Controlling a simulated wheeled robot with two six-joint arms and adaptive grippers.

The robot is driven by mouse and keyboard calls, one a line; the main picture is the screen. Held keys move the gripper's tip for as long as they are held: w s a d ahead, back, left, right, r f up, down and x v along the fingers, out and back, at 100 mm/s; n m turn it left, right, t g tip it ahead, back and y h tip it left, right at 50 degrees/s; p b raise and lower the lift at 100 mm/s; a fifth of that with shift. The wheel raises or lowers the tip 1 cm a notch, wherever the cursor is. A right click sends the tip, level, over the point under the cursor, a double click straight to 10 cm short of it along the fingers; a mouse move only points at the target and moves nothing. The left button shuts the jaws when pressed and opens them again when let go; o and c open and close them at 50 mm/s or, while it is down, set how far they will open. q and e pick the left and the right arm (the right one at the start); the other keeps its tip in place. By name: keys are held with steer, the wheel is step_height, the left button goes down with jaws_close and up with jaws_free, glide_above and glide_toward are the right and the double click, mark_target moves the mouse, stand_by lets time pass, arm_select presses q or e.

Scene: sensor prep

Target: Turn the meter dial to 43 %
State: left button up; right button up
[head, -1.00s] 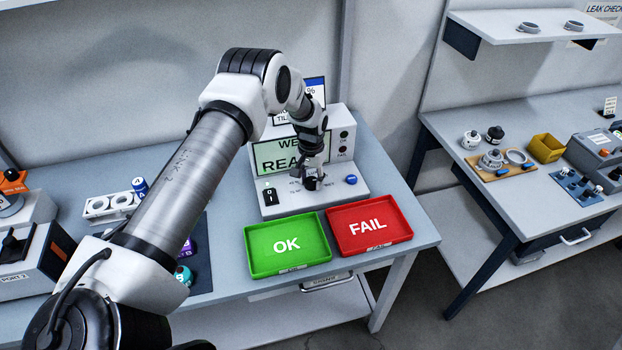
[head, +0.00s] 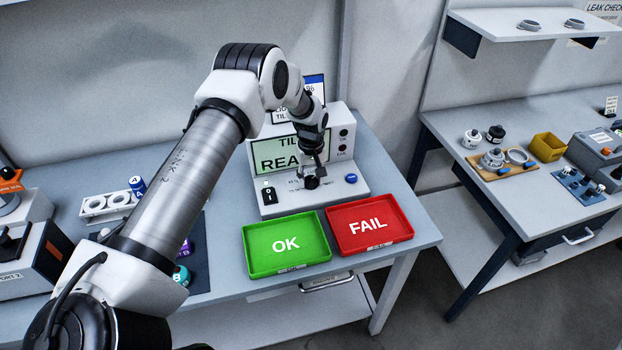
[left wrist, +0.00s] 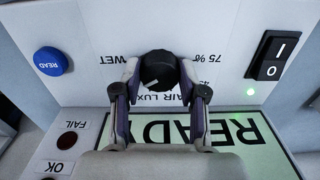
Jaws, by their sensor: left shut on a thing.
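The meter (head: 348,128) stands on the left table, with a lit display (head: 268,160) reading partly "TIL" and "REA"; my arm hides the rest. Its black dial (head: 311,183) is on the sloped front panel. In the left wrist view the dial (left wrist: 159,66) sits between the two fingers of my left gripper (left wrist: 160,74), which is shut on it. In that view, printed labels around the dial include "WET", "75 %" and "AIR LUX", partly covered by the fingers. I cannot read the dial's exact setting. My right gripper is out of view.
A blue READ button (left wrist: 50,61) and a black rocker switch (left wrist: 272,58) with a green light flank the dial. A green OK tray (head: 262,267) and a red FAIL tray (head: 382,247) lie before the meter. A second bench (head: 470,210) stands to the right.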

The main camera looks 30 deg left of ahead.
arm_select(q)
steer(key=n, duration=0.5)
steer(key=shift+f+n, duration=0.15)
steer(key=shift+n, duration=0.15)
steer(key=n, duration=0.6)
steer(key=shift+p, duration=0.35)
steer(key=n+p, duration=0.1)
steer(key=n, duration=0.5)
steer(key=shift+s+f+n, duration=0.1)
steer(key=shift+f+n, duration=0.05)
steer(key=shift+n, duration=0.15)
steer(key=n+p, duration=0.1)
steer(key=n, duration=0.4)
steer(key=shift+f+n, duration=0.1)
steer(key=shift+n, duration=0.3)
steer(key=o, duration=1.1)
steer(key=shift+a, duration=0.1)
steer(key=shift+o, duration=0.2)
steer(key=shift+r, duration=0.2)
